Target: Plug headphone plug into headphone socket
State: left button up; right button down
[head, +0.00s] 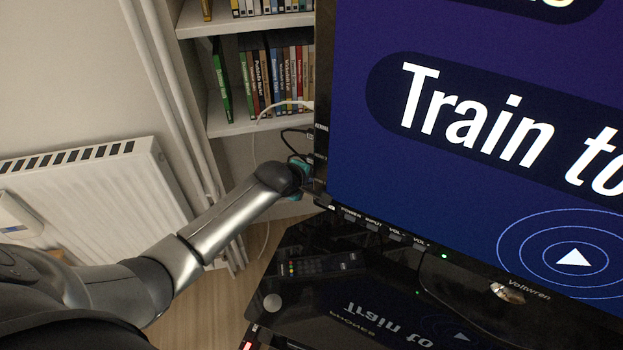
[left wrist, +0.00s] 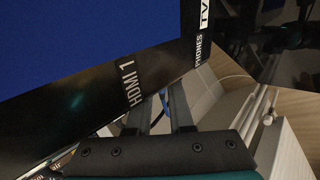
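My left gripper (head: 300,178) is at the left edge of the television (head: 450,130), partly hidden behind it in the head view. In the left wrist view, the two grey fingers (left wrist: 161,112) stand apart with a narrow gap, and the frame edge hides their tips. The frame edge carries an HDMI 1 label (left wrist: 128,84) and a PHONES label (left wrist: 199,50). The headphone socket itself is not visible, and I cannot make out the headphone plug. A thin white cable (head: 258,118) arcs behind the television near the gripper. My right gripper is in neither view.
Dark cables (head: 290,138) run behind the television's left edge. A shelf with DVDs (head: 275,80) stands behind it. A white radiator (head: 95,195) is at the left wall. A remote (head: 320,265) lies on the glossy black stand (head: 350,290). Bare floor shows left of the stand.

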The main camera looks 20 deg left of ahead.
pick_arm(q)
jog(key=o, duration=0.5)
jog(key=shift+d, duration=0.35)
jog(key=shift+s, duration=0.1)
jog(key=shift+s+d+r+p, duration=0.1)
jog(key=shift+s+r+p, duration=0.15)
jog(key=shift+p, duration=0.1)
jog(key=p+v, duration=0.2)
jog(key=v, duration=0.2)
jog(key=p+v, duration=0.3)
jog(key=v, duration=0.2)
jog(key=p+v, duration=0.2)
jog(key=v, duration=0.3)
jog(key=shift+s+a+r+p, duration=0.1)
jog(key=shift+a+r+p, duration=0.1)
jog(key=shift+a+p, duration=0.2)
